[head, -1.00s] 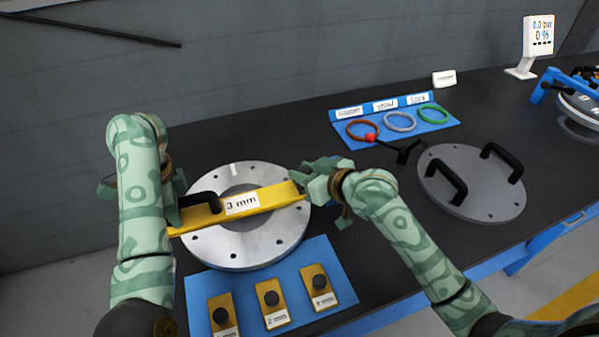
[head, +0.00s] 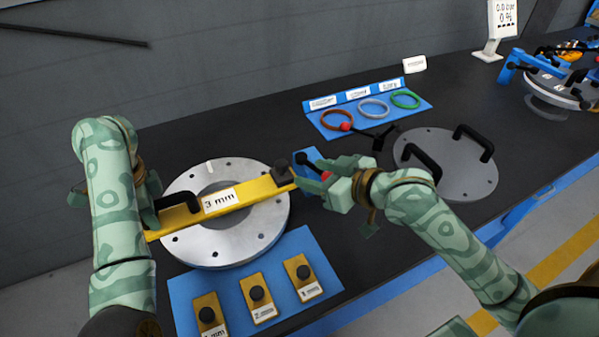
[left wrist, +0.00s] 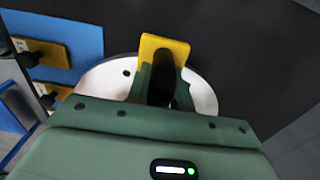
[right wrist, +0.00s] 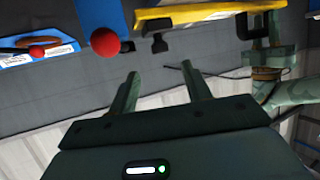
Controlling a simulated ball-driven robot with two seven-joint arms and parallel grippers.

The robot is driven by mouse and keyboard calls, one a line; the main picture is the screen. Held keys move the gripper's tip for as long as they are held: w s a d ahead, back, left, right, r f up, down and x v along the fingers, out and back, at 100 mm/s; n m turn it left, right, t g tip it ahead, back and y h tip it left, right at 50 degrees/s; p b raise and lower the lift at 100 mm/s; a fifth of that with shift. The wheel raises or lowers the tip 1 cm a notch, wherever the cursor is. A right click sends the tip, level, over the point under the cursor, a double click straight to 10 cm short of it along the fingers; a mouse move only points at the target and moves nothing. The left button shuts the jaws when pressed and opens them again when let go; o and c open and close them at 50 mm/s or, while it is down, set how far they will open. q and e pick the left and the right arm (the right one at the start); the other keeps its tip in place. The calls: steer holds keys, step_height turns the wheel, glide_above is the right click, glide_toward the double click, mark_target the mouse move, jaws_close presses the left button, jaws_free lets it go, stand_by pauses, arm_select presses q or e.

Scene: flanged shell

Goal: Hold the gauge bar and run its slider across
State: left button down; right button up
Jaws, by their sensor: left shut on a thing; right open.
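The yellow gauge bar (head: 250,192), labelled 3 mm, lies across the silver flanged shell (head: 215,251). My left gripper (head: 160,204) is shut on the black handle (head: 180,199) at the bar's left end; the left wrist view shows the handle (left wrist: 162,82) between the fingers. A dark slider block (head: 281,172) sits at the bar's right end, and it also shows in the right wrist view (right wrist: 158,43). My right gripper (head: 320,176) is open and empty, just right of the slider and apart from it.
A blue piece (right wrist: 98,14) with a red ball (right wrist: 105,43) is close to my right gripper. A blue mat (head: 184,290) with several gauge blocks lies in front of the shell. A grey lid (head: 455,185) with two handles lies right. Coloured rings lie on a blue board (head: 335,131) behind.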

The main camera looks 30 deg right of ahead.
steer(key=shift+s+d+r, duration=0.15)
steer(key=shift+s+r, duration=0.05)
steer(key=shift+s, duration=0.3)
arm_select(q)
steer(key=c, duration=1.1)
jaws_free()
steer(key=shift+c, duration=0.2)
